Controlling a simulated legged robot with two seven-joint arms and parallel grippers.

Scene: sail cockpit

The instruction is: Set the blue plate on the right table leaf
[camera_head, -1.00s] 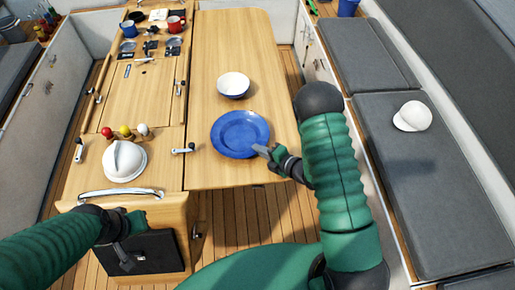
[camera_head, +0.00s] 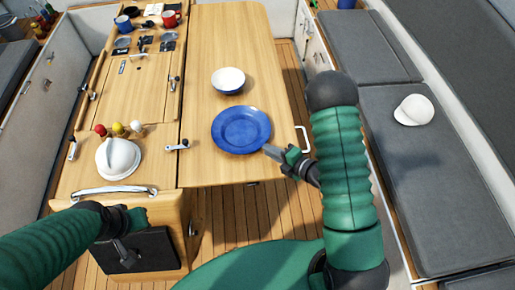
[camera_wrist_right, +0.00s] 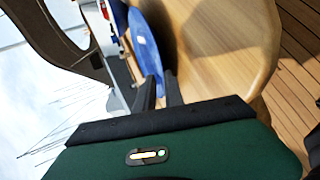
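The blue plate (camera_head: 241,127) is over the front part of the right table leaf (camera_head: 215,172), with the white bowl behind it. I cannot tell whether its underside touches the leaf. My right gripper (camera_head: 268,151) is at the plate's front right rim. In the right wrist view the plate (camera_wrist_right: 146,42) shows as a narrow, steep ellipse. Its rim runs between the two close fingertips of my right gripper (camera_wrist_right: 160,80), which look closed on it. My left gripper (camera_head: 124,252) is low at the front left, away from the plate; its fingers are not clear.
A white bowl with a blue outside (camera_head: 228,80) stands behind the plate. A white rounded object (camera_head: 117,158), small coloured-top items and mugs (camera_head: 169,18) are on the left part. A white cap (camera_head: 413,109) lies on the grey bench. The leaf's far end is clear.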

